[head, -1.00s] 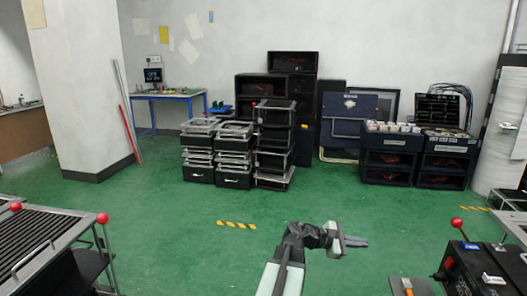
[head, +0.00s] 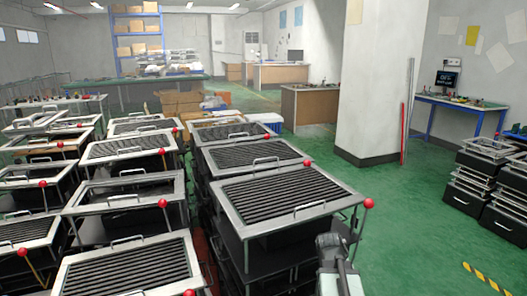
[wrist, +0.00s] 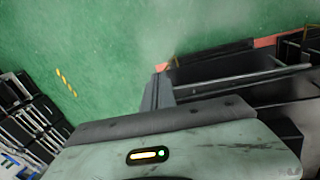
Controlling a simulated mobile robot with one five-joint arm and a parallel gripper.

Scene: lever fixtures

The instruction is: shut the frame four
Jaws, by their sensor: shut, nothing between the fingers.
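Several metal-framed fixtures with dark slatted tops, handles and red-knobbed levers fill the left and middle of the head view. The nearest to my arm is a slatted frame (head: 287,197) with a red knob (head: 369,203) at its right corner. Other frames stand to its left, such as one at the front (head: 125,275). I can read no number, so I cannot tell which is frame four. My gripper (wrist: 158,93) is shut and empty in the wrist view, over the green floor beside a dark fixture (wrist: 235,65). In the head view my arm rises in front of the nearest frame's right side; its fingertips are not clear there.
Green floor (head: 405,225) is open to the right of the fixtures. A white pillar (head: 380,80) stands behind it. Stacked dark cases (head: 480,185) and a blue-legged workbench (head: 460,103) are at the right. Shelving with boxes (head: 137,40) is at the back.

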